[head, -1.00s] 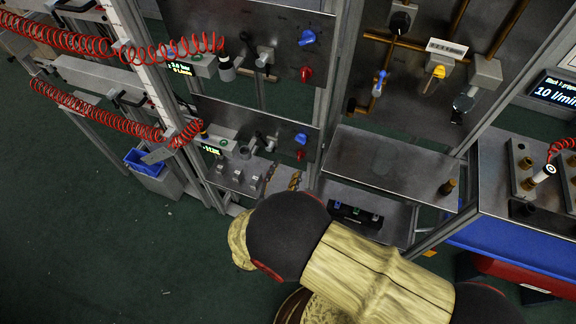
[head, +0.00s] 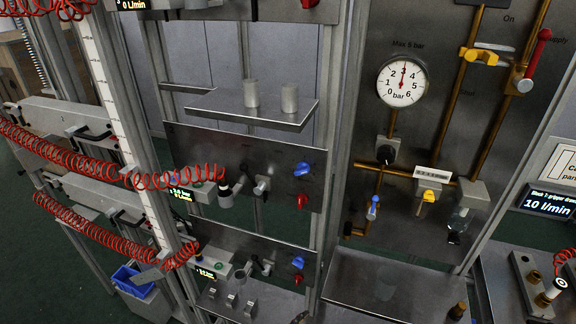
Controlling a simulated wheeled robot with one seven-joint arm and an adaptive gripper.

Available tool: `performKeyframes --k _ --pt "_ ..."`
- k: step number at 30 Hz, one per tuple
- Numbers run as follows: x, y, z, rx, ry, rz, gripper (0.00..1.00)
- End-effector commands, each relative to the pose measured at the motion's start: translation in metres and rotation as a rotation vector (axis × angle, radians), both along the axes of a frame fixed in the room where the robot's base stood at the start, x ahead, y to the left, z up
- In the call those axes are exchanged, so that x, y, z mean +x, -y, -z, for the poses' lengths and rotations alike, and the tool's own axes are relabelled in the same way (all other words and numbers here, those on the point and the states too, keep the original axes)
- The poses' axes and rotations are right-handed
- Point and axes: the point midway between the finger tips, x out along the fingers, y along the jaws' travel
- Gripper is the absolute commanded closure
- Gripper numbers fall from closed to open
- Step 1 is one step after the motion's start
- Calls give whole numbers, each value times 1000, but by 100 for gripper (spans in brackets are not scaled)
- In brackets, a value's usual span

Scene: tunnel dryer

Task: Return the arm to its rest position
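My gripper is not in the head view now, and no part of my arm shows in it. Whether it is open or shut, and whether it holds anything, is hidden from me. The view holds the panels of the dryer rig, with a round pressure gauge (head: 403,81) whose red needle points near 3 bar.
A grey shelf (head: 250,112) bears two metal cylinders. A lower metal shelf (head: 380,285) juts out below the pipe panel. Red coiled hoses (head: 70,155) hang at the left, above a blue bin (head: 131,279). A block with fittings (head: 533,290) stands at the lower right.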

Motion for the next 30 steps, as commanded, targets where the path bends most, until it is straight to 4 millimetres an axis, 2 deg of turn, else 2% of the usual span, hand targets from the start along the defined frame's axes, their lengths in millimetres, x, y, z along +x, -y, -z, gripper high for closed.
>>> performKeyframes --k 3,7,12,15,19,23,27,30 --pt "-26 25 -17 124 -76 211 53" --pt "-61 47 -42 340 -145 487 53" --pt "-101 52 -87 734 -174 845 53" --pt "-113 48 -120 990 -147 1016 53" --pt "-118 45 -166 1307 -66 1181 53" --pt "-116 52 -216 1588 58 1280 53" --pt "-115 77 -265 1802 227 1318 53" --pt "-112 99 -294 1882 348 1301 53"
